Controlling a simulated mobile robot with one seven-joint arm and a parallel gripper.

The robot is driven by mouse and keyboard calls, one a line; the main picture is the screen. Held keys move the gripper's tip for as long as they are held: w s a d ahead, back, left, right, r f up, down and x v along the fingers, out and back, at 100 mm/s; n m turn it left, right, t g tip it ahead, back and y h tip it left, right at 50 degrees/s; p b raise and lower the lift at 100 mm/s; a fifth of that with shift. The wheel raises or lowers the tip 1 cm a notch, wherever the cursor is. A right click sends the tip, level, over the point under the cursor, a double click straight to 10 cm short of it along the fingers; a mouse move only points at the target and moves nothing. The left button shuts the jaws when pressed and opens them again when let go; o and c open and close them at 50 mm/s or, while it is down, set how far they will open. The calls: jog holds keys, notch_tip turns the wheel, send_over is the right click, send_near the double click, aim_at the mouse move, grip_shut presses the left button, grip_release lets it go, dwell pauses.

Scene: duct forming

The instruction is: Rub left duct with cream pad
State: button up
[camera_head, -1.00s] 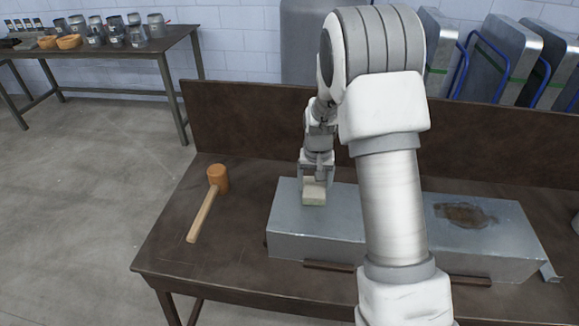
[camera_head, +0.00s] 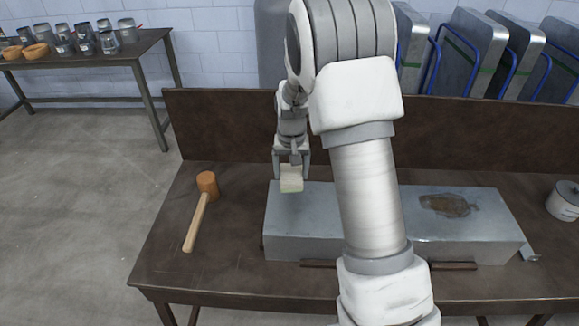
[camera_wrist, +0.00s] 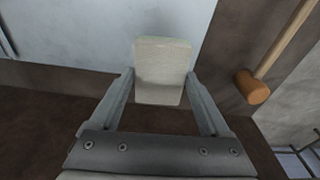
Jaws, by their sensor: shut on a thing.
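A long grey metal duct (camera_head: 305,225) lies on the bench. My arm crosses its middle, so I cannot tell whether it is one piece or two. A brown stain (camera_head: 449,205) marks its top on the right. My gripper (camera_head: 291,172) is shut on the cream pad (camera_head: 291,185), at the back edge of the duct's left end. In the wrist view the pad (camera_wrist: 162,72) sits between the two fingers and overlaps the bluish-grey duct surface (camera_wrist: 75,40). I cannot tell whether the pad touches the duct.
A mallet (camera_head: 203,210) lies left of the duct on the brown bench (camera_head: 165,270). A back board (camera_head: 220,130) rises behind. A white pot (camera_head: 563,202) stands at the far right. Bare bench lies around the mallet.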

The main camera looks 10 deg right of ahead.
jog(key=shift+r+p, duration=0.55)
jog(key=shift+r, duration=0.75)
